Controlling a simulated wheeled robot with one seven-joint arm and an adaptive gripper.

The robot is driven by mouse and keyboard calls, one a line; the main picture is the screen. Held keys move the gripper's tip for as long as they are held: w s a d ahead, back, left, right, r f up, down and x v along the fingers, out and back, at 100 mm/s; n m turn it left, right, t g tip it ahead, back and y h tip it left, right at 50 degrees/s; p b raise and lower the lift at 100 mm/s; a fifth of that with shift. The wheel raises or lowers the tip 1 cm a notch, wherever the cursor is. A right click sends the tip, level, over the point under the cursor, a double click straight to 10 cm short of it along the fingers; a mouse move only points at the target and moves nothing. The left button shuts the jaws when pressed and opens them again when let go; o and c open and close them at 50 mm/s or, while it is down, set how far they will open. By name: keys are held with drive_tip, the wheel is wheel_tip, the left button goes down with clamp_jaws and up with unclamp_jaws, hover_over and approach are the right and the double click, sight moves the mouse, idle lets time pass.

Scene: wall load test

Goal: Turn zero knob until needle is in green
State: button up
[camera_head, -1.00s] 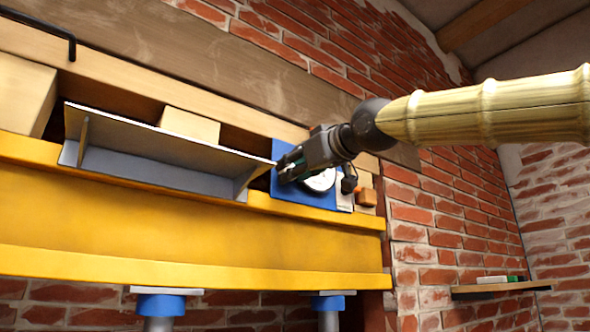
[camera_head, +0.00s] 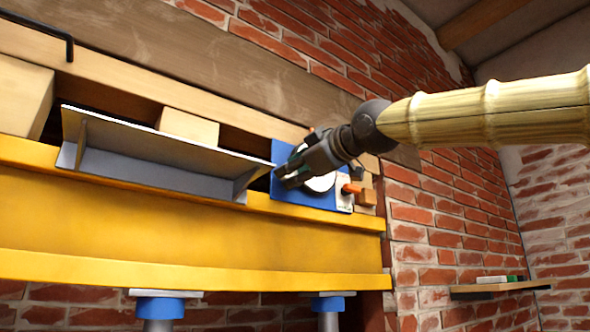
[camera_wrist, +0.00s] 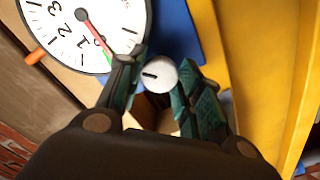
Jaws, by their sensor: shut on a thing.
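The white zero knob (camera_wrist: 160,76), with a black mark, sits between the two fingers of my gripper (camera_wrist: 158,70) in the wrist view. My gripper is shut on it. The white dial (camera_wrist: 60,45) beside it shows black numbers. A thin red needle (camera_wrist: 100,42) runs from its dark hub toward the rim near my left finger. In the head view my gripper (camera_head: 284,172) is at the blue plate (camera_head: 285,152) and covers much of the dial (camera_head: 322,184); the knob is hidden there.
A grey angled metal bracket (camera_head: 150,170) lies left of the blue plate, above the yellow beam (camera_head: 190,230). A small orange piece (camera_head: 351,188) and a wooden block (camera_head: 367,196) are on the right. A wall shelf (camera_head: 490,288) is at lower right.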

drive_tip(key=shift+f, duration=0.15)
drive_tip(key=o, duration=1)
drive_tip(key=shift+w+d, duration=0.1)
drive_tip(key=shift+o, duration=0.2)
drive_tip(key=v, duration=1.2)
